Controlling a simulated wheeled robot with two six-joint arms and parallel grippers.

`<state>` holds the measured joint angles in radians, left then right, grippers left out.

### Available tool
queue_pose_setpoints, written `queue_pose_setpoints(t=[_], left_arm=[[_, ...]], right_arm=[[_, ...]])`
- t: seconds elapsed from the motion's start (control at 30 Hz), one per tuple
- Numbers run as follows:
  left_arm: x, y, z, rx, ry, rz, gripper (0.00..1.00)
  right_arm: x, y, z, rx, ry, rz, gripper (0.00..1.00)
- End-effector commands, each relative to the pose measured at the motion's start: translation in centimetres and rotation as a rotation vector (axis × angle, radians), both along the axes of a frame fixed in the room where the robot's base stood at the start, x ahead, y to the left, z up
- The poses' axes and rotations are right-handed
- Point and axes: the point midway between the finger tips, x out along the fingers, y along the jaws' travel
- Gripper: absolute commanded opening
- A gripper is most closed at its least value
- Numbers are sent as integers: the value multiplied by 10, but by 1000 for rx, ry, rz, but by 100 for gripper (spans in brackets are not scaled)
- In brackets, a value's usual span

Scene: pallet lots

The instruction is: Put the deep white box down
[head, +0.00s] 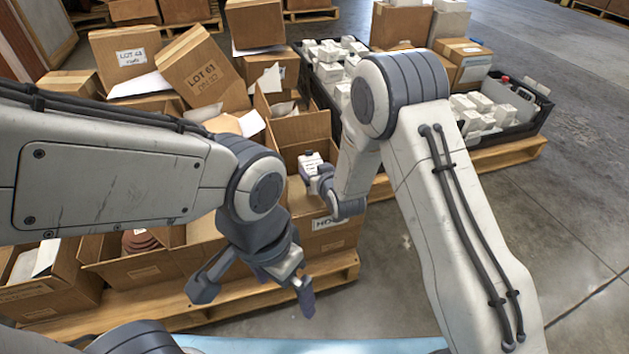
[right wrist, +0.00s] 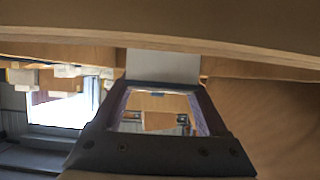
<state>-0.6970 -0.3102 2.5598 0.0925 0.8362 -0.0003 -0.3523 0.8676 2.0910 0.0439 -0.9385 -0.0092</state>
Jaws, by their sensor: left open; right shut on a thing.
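The deep white box (head: 311,160) is in my right gripper (head: 318,176), over or inside the open cardboard carton (head: 336,240) in the middle of the head view. In the right wrist view, the right gripper (right wrist: 160,88) is shut on the white box (right wrist: 162,66), with brown cardboard close around it. I cannot tell whether the box touches the carton floor. My left gripper (head: 254,292) is open and empty, its fingers spread, in front of the cartons near the pallet's front edge.
Black trays of several white boxes (head: 480,112) are at the right. The wooden pallet (head: 180,303) carries more open cartons. Bare concrete floor (head: 560,200) lies to the right.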

Motion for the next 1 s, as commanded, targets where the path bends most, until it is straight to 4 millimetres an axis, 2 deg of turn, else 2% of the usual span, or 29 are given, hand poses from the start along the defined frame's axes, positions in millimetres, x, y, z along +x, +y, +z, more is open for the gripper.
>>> queue_pose_setpoints(t=[0.03,0.1,0.37,0.9,0.93,0.97,1.0], left_arm=[[0,0,-13,0,0,0,100],[0,0,-19,0,0,0,100],[0,0,-17,0,0,0,100],[0,0,-25,0,0,0,100],[0,0,-25,0,0,0,100],[0,0,-25,0,0,0,100],[0,0,-25,0,0,0,100]], right_arm=[[0,0,-16,0,0,0,23],[0,0,-24,0,-1,0,23],[1,0,-22,1,-2,0,23],[1,0,-34,1,-2,0,23],[0,0,-35,0,0,0,88],[0,0,-35,0,0,0,99],[0,0,-35,0,0,0,100]])
